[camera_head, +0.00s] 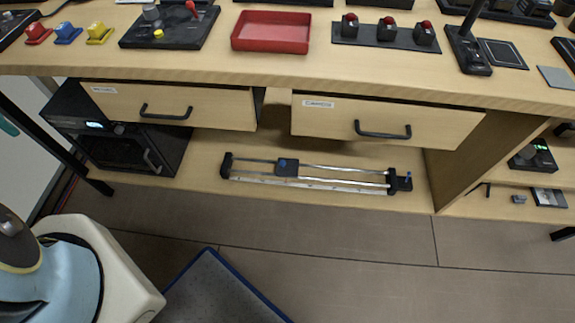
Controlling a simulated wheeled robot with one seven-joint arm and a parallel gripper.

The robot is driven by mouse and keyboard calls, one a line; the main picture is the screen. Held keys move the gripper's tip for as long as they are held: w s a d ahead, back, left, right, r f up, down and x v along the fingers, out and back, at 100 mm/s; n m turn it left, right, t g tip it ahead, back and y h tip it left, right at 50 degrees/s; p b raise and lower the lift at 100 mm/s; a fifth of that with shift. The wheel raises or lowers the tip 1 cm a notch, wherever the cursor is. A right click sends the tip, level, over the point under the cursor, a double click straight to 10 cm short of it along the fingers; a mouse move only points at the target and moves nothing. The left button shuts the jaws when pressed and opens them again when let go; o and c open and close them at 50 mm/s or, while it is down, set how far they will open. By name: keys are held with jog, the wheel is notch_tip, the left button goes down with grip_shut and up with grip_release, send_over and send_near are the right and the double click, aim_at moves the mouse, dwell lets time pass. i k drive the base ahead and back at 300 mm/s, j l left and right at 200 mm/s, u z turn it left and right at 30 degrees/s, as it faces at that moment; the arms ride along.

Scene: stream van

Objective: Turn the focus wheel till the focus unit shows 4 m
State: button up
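A small black unit (533,159) with a grey round knob (527,153) and a small lit green display stands on the lower shelf at the far right. It may be the focus unit with its wheel, but I cannot tell for sure. Its display is too small to read. Part of my own body shows at the lower left. My gripper is not in view, and nothing of mine touches the unit.
Below lie a slider rail (310,174) and a black oven-like box (115,140). A red tray (271,33), a three-button panel (388,34) and a joystick (470,50) stand on top.

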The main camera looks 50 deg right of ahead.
aim_at(529, 150)
jog(key=k+l+z, duration=0.1)
jog(key=z, duration=0.4)
jog(key=k+l+z, duration=0.1)
jog(key=z, duration=0.4)
jog(key=l+z, duration=0.15)
jog(key=z, duration=0.3)
jog(key=l+z, duration=0.35)
jog(key=l, duration=0.55)
jog(key=i+l+z, duration=0.1)
jog(key=l+z, duration=0.25)
jog(key=l, duration=0.5)
jog(key=i+l, duration=0.2)
jog(key=l, duration=0.1)
